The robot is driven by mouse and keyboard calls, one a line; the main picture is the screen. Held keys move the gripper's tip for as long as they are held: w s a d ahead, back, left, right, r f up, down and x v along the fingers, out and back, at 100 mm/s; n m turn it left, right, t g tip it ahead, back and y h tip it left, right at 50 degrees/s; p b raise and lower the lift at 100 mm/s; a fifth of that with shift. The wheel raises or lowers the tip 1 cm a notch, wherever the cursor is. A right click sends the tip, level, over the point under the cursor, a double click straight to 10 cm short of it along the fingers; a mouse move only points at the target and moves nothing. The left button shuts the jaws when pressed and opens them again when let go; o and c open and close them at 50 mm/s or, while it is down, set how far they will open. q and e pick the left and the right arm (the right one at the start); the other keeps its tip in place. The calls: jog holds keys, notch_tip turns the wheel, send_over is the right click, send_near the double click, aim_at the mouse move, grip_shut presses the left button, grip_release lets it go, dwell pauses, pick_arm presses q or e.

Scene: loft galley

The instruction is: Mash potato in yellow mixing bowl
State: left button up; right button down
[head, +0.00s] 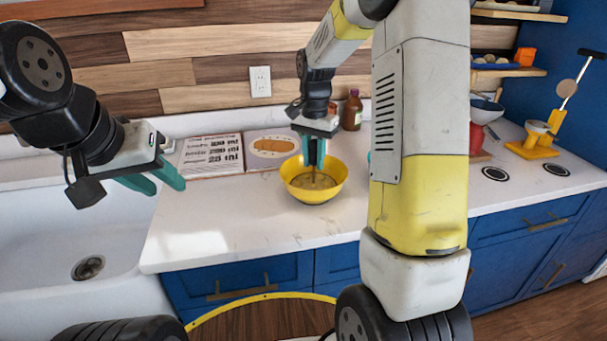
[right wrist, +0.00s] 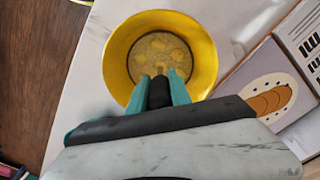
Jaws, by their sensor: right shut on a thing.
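The yellow mixing bowl (head: 332,188) stands on the white counter, and it also shows in the right wrist view (right wrist: 117,50). Pale yellow potato lumps (right wrist: 160,48) lie in it. My right gripper (head: 314,160) is above the bowl, pointing down, shut on a dark-handled tool, seemingly the masher. Its handle (right wrist: 160,93) shows between the teal fingers in the right wrist view. The tool's lower end reaches into the bowl; whether it touches the potato is unclear. My left gripper (head: 160,182) is empty, its teal fingers apart, near the sink.
An open recipe book (head: 212,155) lies behind and left of the bowl. A brown bottle (head: 352,110) stands near the wall. The sink (head: 60,230) is at left. My right arm hides part of the counter; the counter front left of the bowl is clear.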

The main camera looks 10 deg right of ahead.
aim_at(314, 140)
jog(key=shift+f, duration=0.65)
dwell(0.9)
jog(key=shift+r, duration=0.1)
jog(key=shift+r, duration=2)
jog(key=shift+r, duration=3.5)
